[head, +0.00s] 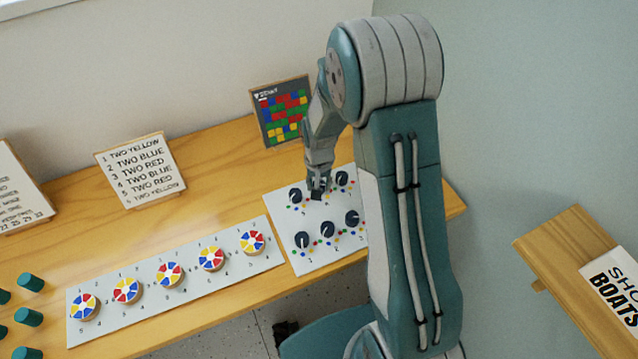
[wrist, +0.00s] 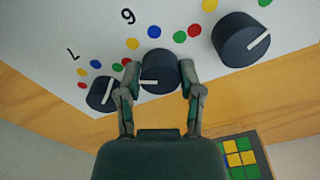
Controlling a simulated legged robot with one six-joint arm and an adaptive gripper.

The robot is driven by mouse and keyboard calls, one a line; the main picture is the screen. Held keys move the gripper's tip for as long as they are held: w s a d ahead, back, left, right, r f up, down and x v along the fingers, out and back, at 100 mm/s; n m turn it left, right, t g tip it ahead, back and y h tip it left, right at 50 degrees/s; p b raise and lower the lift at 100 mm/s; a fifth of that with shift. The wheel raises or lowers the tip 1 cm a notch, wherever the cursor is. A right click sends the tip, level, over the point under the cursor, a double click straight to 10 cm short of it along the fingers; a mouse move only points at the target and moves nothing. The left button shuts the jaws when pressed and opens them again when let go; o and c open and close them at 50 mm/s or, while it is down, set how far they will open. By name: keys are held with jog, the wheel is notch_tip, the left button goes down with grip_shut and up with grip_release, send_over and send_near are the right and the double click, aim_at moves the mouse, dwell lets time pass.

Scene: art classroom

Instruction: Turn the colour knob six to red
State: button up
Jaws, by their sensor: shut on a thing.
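Knob six is a dark round knob on the white knob panel (head: 275,210). In the wrist view, knob six (wrist: 158,68) sits between the two fingers of my gripper (wrist: 160,80), which is shut on it from both sides. Its white mark points left, toward the side where its red dot (wrist: 126,62) lies. Yellow, blue and green dots follow round its upper side. The label six (wrist: 128,16) appears upside down. In the head view my gripper (head: 317,194) reaches down to the panel's back row and hides most of the knob.
In the wrist view knob seven (wrist: 103,93) is close on the left, and another knob (wrist: 240,40) is on the right. In the head view front-row knobs (head: 326,230) stand nearer. A colour chart (head: 282,112) stands behind; a strip of colour wheels (head: 211,258) lies left.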

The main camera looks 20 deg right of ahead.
jog(key=shift+n, duration=0.4)
jog(key=o, duration=1.1)
jog(key=shift+w+a, duration=0.1)
jog(key=shift+r, duration=0.1)
notch_tip(320, 180, up, 12)
jog(key=shift+f, duration=0.15)
